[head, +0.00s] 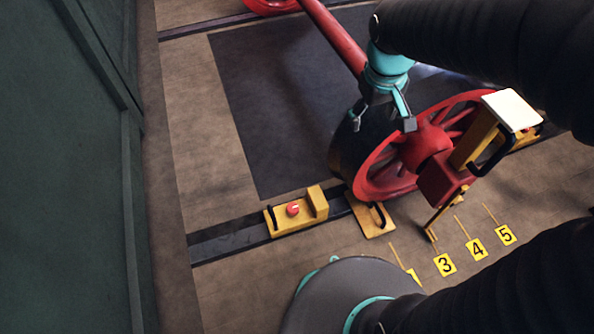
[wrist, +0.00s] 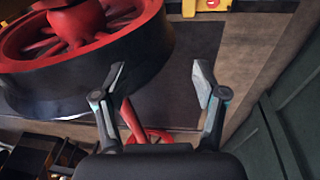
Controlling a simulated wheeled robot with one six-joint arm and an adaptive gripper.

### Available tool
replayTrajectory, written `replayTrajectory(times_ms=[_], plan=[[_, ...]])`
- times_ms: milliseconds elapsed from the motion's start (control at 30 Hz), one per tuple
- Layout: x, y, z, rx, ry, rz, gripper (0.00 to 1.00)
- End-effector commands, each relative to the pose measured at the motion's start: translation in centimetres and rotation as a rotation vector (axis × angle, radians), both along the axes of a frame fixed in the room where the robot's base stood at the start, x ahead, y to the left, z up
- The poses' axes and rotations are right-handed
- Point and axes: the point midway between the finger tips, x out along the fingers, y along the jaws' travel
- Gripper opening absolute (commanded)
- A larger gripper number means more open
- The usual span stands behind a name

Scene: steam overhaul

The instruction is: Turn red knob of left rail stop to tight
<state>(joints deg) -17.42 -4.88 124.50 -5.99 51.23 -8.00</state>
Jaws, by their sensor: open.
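The left rail stop (head: 315,207) is a yellow block on the dark rail, left of the red wheel in the head view. Its round red knob (head: 293,209) sits on top with a pale line across it, and a black handle stands at its left end. In the wrist view, a yellow block (wrist: 229,4) with a red spot is cut off at the top edge; it looks like this stop. My gripper (head: 385,122) is open and empty, above and right of the stop in the head view, apart from it. Its spread fingers (wrist: 160,78) show in the wrist view.
The red spoked wheel (head: 421,148) stands close to my gripper. A yellow chock (head: 370,216) with a black handle lies between stop and wheel. A yellow post with a white top (head: 512,110) stands right. A green wall (head: 65,180) bounds the left; floor beside it is clear.

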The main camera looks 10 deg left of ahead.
Motion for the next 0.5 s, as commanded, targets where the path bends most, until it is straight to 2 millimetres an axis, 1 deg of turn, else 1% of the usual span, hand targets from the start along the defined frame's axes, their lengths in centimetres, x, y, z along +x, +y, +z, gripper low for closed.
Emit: replayTrajectory(times_ms=[33, 167, 200, 267, 367, 400, 467, 500], plan=[[1.0, 1.4, -1.6, -0.018, 0.031, 0.043, 0.71], [3.1, 4.7, -5.2, -0.064, 0.090, 0.147, 0.71], [3.6, 5.7, -6.4, -0.078, 0.108, 0.178, 0.71], [4.3, 7.3, -8.4, -0.100, 0.135, 0.228, 0.71], [5.2, 9.9, -11.8, -0.137, 0.178, 0.309, 0.71], [5.4, 11.0, -13.3, -0.151, 0.196, 0.341, 0.71], [5.6, 12.5, -15.6, -0.174, 0.223, 0.390, 0.71], [5.7, 13.6, -17.2, -0.190, 0.240, 0.423, 0.71]])
